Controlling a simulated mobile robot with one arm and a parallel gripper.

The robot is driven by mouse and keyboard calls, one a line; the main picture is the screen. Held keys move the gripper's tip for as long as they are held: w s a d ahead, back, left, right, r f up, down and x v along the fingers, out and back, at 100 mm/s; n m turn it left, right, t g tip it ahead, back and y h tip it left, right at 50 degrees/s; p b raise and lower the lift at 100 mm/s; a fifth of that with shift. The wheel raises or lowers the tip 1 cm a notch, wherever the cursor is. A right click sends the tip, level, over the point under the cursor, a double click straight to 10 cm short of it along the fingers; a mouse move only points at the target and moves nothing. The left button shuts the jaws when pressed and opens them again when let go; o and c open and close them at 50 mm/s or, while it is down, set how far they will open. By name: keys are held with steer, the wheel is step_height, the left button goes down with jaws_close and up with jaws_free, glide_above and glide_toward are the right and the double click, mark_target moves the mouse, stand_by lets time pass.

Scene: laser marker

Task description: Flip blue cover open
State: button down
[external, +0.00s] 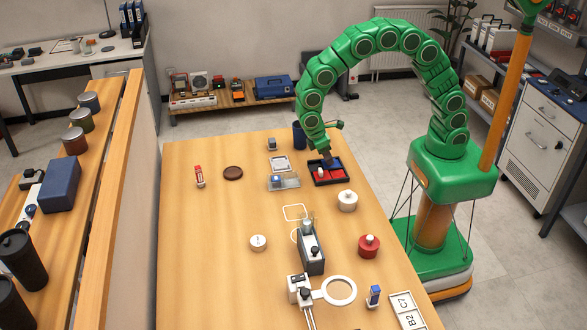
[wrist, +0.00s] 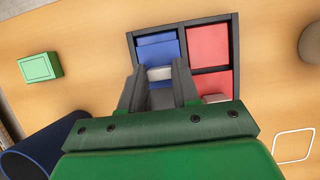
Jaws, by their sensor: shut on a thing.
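A dark box (external: 345,182) with several compartments sits on the table near its right edge in the external view. The wrist view shows its rim (wrist: 239,60), a blue cover (wrist: 157,48) at upper left and two red covers (wrist: 209,43) on the right. My gripper (external: 327,160) reaches down over the blue side. In the wrist view my gripper (wrist: 160,80) has its fingers on either side of a pale piece at the blue cover's near edge, and is shut on it. The fingers and palm hide the box's lower left. I cannot tell whether the cover is tilted.
A dark blue cup (external: 299,135) stands left of the box and shows at lower left in the wrist view (wrist: 40,150). A clear stand (external: 284,181) and a white round container (external: 347,200) are close by. The table's left half is mostly clear.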

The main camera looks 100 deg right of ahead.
steer(key=shift+w, duration=2.6)
steer(key=c, duration=0.8)
jaws_free()
steer(key=shift+r, duration=0.15)
steer(key=v, duration=0.7)
steer(key=shift+r, duration=0.25)
steer(key=shift+r, duration=0.1)
